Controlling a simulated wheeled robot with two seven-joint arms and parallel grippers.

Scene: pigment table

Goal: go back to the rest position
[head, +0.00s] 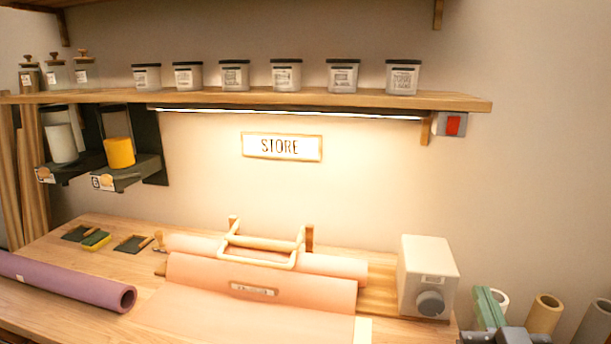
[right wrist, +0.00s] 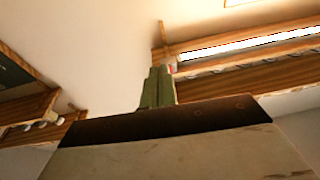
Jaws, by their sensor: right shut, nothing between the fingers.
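My right gripper (head: 489,307) shows at the lower right of the head view, with green fingers pointing up beside the white box. The fingers are shut together with nothing between them. In the right wrist view the gripper (right wrist: 158,88) also shows as two green fingers side by side against the pale wall. It appears apart from the shelf and the table. My left gripper is in neither view.
The wooden table (head: 60,300) bears a purple roll (head: 60,281), pink paper (head: 215,300) on a roll holder and a white box (head: 428,268) with a dial. Several tubes (head: 545,312) stand at the right. A shelf (head: 300,97) with several jars hangs above.

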